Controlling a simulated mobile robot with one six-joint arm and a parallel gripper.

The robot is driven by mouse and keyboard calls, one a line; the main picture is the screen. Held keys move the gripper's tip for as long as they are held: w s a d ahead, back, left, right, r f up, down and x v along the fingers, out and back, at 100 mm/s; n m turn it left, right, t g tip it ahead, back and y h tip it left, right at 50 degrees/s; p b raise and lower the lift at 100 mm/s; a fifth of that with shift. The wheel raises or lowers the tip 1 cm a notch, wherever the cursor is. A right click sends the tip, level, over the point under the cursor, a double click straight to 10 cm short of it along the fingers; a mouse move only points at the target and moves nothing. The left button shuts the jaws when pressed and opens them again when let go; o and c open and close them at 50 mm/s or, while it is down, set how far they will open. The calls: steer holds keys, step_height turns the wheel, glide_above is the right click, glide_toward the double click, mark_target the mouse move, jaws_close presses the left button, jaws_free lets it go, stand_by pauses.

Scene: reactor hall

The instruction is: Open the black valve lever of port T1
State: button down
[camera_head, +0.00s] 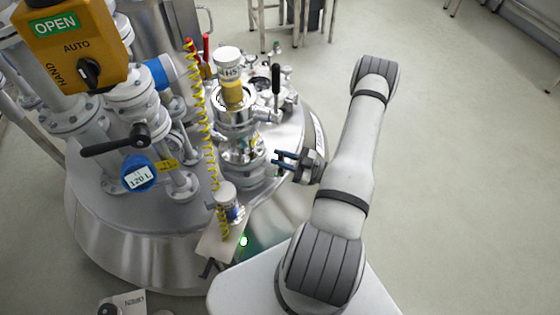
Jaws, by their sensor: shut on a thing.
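A black lever (276,80) stands upright on a small valve at the right of the port, above and apart from my fingers. Another, larger black lever (115,140) lies sideways over the left part of the vessel lid.
A steel vessel (130,245) fills the left. A yellow box marked OPEN, AUTO and HAND (75,45) hangs at upper left. The floor at right is clear.

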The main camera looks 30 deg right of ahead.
steer(key=shift+w+d+m+t+h, duration=0.2)
steer(key=shift+w+d+m, duration=0.15)
steer(key=shift+m, duration=0.35)
steer(key=shift+w+d+m+t+h, duration=0.25)
steer(key=shift+d+m, duration=0.15)
steer(key=shift+m, duration=0.3)
steer(key=c, duration=1.5)
jaws_free()
steer(key=shift+o, duration=1.3)
